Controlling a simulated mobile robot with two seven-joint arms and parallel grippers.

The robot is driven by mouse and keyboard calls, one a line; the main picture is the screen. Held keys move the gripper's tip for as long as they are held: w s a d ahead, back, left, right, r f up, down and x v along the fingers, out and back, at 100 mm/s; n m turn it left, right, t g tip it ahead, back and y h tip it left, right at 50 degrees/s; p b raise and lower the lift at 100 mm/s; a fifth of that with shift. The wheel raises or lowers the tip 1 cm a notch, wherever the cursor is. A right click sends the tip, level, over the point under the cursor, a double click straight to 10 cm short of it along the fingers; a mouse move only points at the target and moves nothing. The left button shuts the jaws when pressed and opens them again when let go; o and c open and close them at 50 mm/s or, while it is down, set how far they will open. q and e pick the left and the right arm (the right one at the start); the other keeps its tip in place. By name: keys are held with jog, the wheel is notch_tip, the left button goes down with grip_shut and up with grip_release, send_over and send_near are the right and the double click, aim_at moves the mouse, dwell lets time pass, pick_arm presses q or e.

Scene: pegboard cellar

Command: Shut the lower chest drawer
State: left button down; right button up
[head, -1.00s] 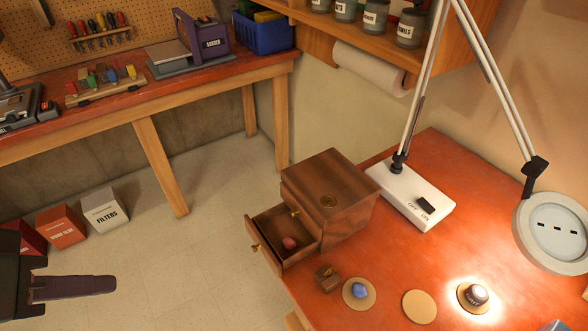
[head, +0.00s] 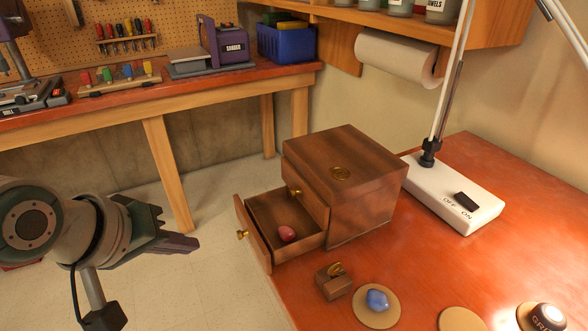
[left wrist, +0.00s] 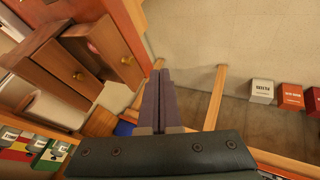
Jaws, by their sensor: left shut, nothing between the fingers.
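A dark wooden chest (head: 365,190) stands on the red-brown table. Its lower drawer (head: 262,258) is pulled out to the left, with a brass knob (head: 242,235) on its front and a red stone (head: 287,233) inside. The upper drawer (head: 305,199) looks shut. My left gripper (head: 190,244) is shut and empty, left of the lower drawer front and apart from it. In the left wrist view the gripper (left wrist: 160,84) shows closed fingers, with the open lower drawer (left wrist: 102,48) to their upper left. My right gripper is not in view.
A small wooden box (head: 333,283), a blue stone (head: 377,299) on a round pad and a lamp base (head: 455,193) share the table. A workbench (head: 150,112) runs along the back wall. Open floor lies left of the drawer.

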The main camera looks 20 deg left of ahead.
pick_arm(q)
jog(key=w+d+f, duration=0.2)
jog(key=w, duration=0.3)
jog(key=shift+d+f, duration=0.35)
